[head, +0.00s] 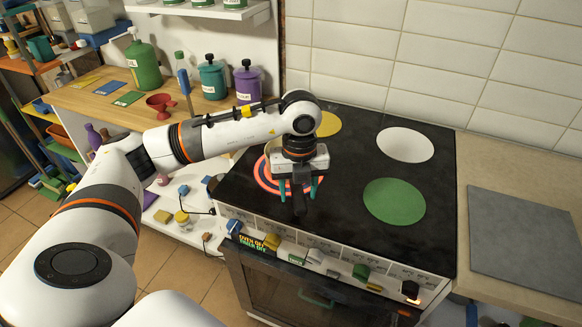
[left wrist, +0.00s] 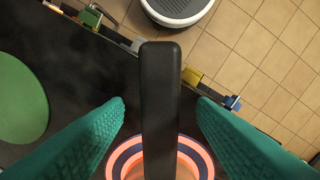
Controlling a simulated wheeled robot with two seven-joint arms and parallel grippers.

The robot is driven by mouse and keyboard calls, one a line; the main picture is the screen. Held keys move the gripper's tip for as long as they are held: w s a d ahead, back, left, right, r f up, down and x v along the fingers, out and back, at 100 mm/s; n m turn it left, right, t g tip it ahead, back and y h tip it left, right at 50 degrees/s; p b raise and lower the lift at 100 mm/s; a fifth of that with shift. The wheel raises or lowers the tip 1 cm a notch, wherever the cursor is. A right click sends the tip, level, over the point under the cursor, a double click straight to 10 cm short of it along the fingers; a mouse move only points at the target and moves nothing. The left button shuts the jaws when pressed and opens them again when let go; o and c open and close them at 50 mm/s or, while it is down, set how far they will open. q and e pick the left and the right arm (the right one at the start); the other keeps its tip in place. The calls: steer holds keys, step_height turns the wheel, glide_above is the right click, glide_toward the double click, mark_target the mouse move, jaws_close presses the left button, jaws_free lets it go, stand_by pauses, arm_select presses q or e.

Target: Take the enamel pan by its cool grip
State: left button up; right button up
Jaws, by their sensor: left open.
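The pan's black grip (head: 300,204) points toward the stove's front edge. In the left wrist view the grip (left wrist: 160,80) runs straight up the middle. My left gripper (head: 299,190) is over the stove with its teal fingers open, one on each side of the grip. In the left wrist view the gripper (left wrist: 160,104) shows a gap on both sides, so it does not clasp the grip. The pan's body is mostly hidden behind my wrist. A glowing orange ring (head: 263,178) shows on the hob there. My right gripper is not in view.
The black cooktop (head: 345,180) also bears a yellow disc (head: 328,124), a white disc (head: 405,144) and a green disc (head: 394,202). Coloured knobs line the front. A grey board (head: 525,242) lies on the right counter. Jars and bottles stand on the left shelf (head: 110,100).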

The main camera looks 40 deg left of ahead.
arm_select(q)
steer(key=shift+f, duration=1.1)
jaws_close()
steer(key=shift+r, duration=0.1)
steer(key=shift+r, duration=0.1)
